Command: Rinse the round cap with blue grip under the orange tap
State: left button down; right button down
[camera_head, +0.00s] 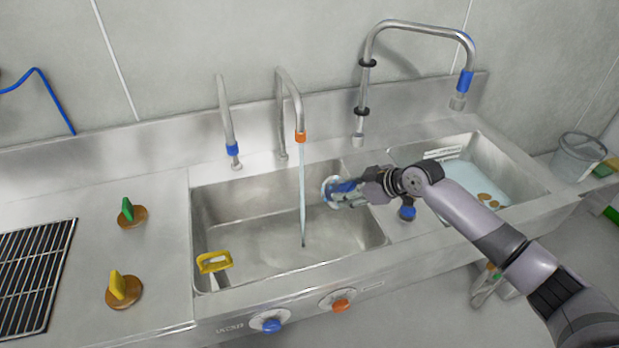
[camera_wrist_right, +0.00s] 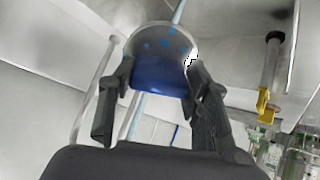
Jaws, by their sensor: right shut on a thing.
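My right gripper (camera_head: 362,189) is shut on the round cap with blue grip (camera_head: 330,192). It holds the cap above the right side of the left sink basin, to the right of the water stream. In the head view the cap and stream are apart. My left gripper is not in view.
A blue-tipped tap (camera_head: 232,149) stands left of the orange one. A yellow-handled piece (camera_head: 214,262) is at the basin's front left. Green (camera_head: 132,213) and yellow (camera_head: 123,289) gripped caps lie on the left counter. The right basin (camera_head: 530,190) holds water and several round pieces.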

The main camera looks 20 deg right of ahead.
jog(key=shift+p+v, duration=1.4)
jog(key=shift+v, duration=1.05)
